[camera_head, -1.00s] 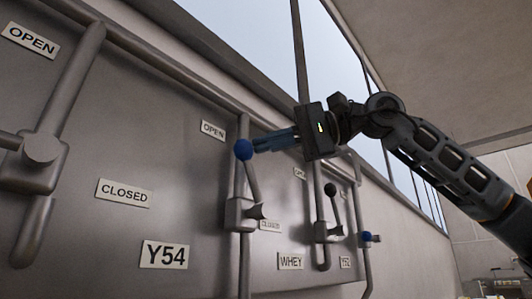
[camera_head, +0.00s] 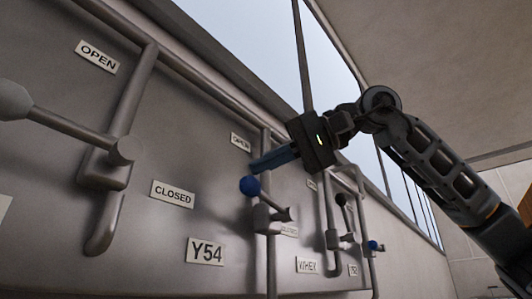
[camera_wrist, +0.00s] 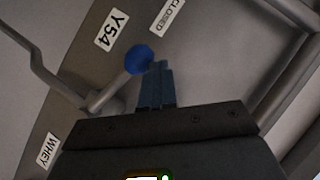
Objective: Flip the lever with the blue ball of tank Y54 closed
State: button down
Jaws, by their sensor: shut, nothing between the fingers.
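The lever with the blue ball (camera_head: 250,186) is on the pipe fitting to the right of the Y54 sign (camera_head: 205,251). Its rod leans up and left from its pivot, with the ball at the upper end. My gripper (camera_head: 254,167) is shut and empty, its blue fingers just above the ball. In the wrist view, the blue ball (camera_wrist: 138,59) is immediately left of the fingertips (camera_wrist: 157,66); I cannot tell whether they touch. The Y54 sign (camera_wrist: 112,30) also shows there. A small OPEN label (camera_head: 240,142) is above the lever; a CLOSED label (camera_head: 289,231) is partly behind it.
A large grey lever (camera_head: 70,125) stands at left, between OPEN (camera_head: 97,57) and CLOSED (camera_head: 173,194) labels. A black-ball lever (camera_head: 342,200) and another blue-ball lever (camera_head: 373,245) are farther right, past the WHEY sign (camera_head: 307,265). Vertical pipes stand close around the levers.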

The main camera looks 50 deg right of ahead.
aim_at(253, 181)
jog(key=shift+a+f+n+h+b, duration=0.2)
jog(key=shift+a+f+h+b, duration=0.1)
jog(key=shift+f, duration=0.35)
jog(key=shift+a+f+n+h+b, duration=0.2)
jog(key=shift+a+f, duration=0.05)
jog(key=shift+f, duration=0.4)
jog(key=shift+f, duration=0.1)
jog(key=s+r+p, duration=0.6)
jog(key=s+r, duration=0.3)
jog(key=shift+r+p, duration=0.35)
jog(key=shift+s, duration=0.15)
